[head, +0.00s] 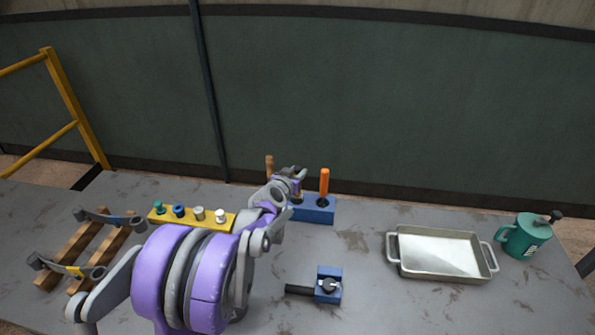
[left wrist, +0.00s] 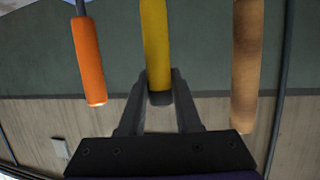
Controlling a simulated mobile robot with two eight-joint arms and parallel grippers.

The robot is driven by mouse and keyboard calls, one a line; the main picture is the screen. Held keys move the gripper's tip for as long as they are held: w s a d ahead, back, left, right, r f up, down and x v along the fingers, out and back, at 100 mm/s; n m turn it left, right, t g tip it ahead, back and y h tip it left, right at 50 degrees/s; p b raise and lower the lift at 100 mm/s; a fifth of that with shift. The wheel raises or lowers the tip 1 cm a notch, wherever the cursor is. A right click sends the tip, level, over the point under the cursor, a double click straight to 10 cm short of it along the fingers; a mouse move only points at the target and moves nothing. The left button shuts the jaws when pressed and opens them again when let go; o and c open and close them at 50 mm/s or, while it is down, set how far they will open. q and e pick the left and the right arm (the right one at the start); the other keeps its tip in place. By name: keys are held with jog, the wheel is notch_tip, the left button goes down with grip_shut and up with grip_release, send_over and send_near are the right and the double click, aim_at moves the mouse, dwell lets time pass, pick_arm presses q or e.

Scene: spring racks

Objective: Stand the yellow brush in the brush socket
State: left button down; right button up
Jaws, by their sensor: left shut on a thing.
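My left gripper (head: 291,176) is at the blue socket block (head: 318,210) in the head view, between a brown handle (head: 269,164) and an orange handle (head: 324,182) that both stand upright. In the left wrist view my left gripper (left wrist: 160,84) is shut on the yellow brush (left wrist: 155,35), near the dark end of its handle. The brush stands about parallel to the orange handle (left wrist: 89,60) and the brown handle (left wrist: 246,65). Its other end is out of frame, and my gripper mostly hides it in the head view, so I cannot tell whether it is seated.
A yellow rack (head: 187,216) with several coloured knobs and a wooden frame (head: 95,246) with grey pieces are at left. A blue block with a black handle (head: 328,284) lies in front.

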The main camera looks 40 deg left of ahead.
pick_arm(q)
jog(key=shift+f, duration=0.3)
jog(key=c, duration=0.5)
grip_release()
jog(key=v, duration=1)
jog(key=shift+s+d+r, duration=0.1)
jog(key=shift+s+r, duration=0.05)
jog(key=shift+s, duration=0.2)
